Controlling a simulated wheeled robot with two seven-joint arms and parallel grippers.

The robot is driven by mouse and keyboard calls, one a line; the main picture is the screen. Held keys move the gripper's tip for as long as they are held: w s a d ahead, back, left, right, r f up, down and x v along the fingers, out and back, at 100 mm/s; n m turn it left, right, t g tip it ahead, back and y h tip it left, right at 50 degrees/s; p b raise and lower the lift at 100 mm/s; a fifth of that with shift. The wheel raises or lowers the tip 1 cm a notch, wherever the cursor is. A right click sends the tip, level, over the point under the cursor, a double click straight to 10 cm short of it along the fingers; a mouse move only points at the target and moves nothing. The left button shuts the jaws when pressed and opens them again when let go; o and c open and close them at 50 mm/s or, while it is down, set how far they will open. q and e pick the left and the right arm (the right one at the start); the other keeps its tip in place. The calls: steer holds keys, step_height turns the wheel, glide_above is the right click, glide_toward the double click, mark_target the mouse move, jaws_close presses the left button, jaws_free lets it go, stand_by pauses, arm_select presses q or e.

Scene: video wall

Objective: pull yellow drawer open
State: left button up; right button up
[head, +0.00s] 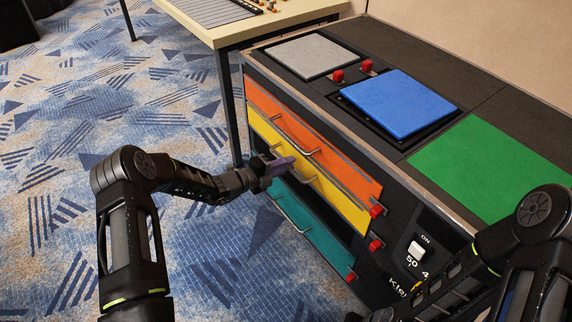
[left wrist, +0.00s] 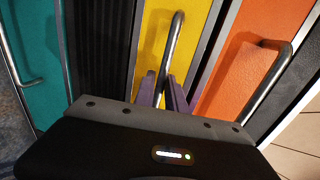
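The yellow drawer (head: 332,194) is the middle front in the cabinet's side, between an orange and a teal one. It looks flush with the orange front. Its metal bar handle (head: 305,179) shows in the head view and, larger, in the left wrist view (left wrist: 174,45). My left gripper (head: 283,166) is at this handle. In the left wrist view its two purple fingers (left wrist: 163,88) stand apart, one on each side of the bar, near the yellow front. I see no clear grip on the bar. My right arm comes in at the lower right; its fingers are out of view.
The orange drawer (head: 348,174) is above and the teal drawer (head: 318,240) below, each with a bar handle. Red knobs (head: 377,211) line the right end. The cabinet top carries grey, blue (head: 400,103) and green panels. A desk (head: 250,28) stands behind; carpet at left is clear.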

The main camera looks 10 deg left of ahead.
arm_select(q)
jaws_close()
stand_by(0.9)
steer(key=shift+s+a, duration=0.1)
steer(key=shift+a, duration=0.05)
arm_select(e)
steer(key=shift+r, duration=0.1)
